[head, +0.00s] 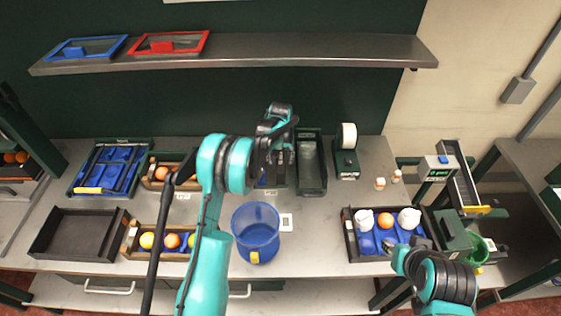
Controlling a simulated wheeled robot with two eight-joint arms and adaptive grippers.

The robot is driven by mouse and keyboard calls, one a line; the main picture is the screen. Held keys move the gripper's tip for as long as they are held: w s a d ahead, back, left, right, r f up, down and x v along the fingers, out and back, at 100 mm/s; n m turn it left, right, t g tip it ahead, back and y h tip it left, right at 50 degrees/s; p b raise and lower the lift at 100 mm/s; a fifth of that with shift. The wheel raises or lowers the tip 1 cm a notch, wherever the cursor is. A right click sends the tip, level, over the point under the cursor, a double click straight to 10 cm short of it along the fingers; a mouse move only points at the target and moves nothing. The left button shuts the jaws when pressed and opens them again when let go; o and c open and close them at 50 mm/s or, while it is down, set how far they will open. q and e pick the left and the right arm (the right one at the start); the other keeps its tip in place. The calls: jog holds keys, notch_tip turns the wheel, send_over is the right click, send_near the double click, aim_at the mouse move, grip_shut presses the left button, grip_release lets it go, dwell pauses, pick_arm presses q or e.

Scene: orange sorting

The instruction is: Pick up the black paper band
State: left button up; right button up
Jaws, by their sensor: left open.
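My left arm rises from the bottom centre. Its gripper (276,146) is open over the back of the bench, in front of a small tray with blue in it, and it hides most of that tray. I cannot make out a black paper band for certain; it may be hidden behind the gripper or too dark to tell. My right gripper (416,245) is low at the right, at the front edge of a black tray; its fingers are too small and covered to read.
The black tray (349,245) holds white cups and an orange. A dark open bin (311,190) and a white roll dispenser (346,165) stand right of the left gripper. A blue clear bucket (256,247) stands in front. A shelf (300,50) overhangs the back.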

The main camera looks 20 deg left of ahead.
pick_arm(q)
jog(key=shift+w+f, duration=0.1)
jog(key=shift+f, duration=0.2)
jog(key=shift+r, duration=0.1)
jog(key=c, duration=0.9)
jog(key=shift+r, duration=0.1)
jog(key=shift+c, duration=0.2)
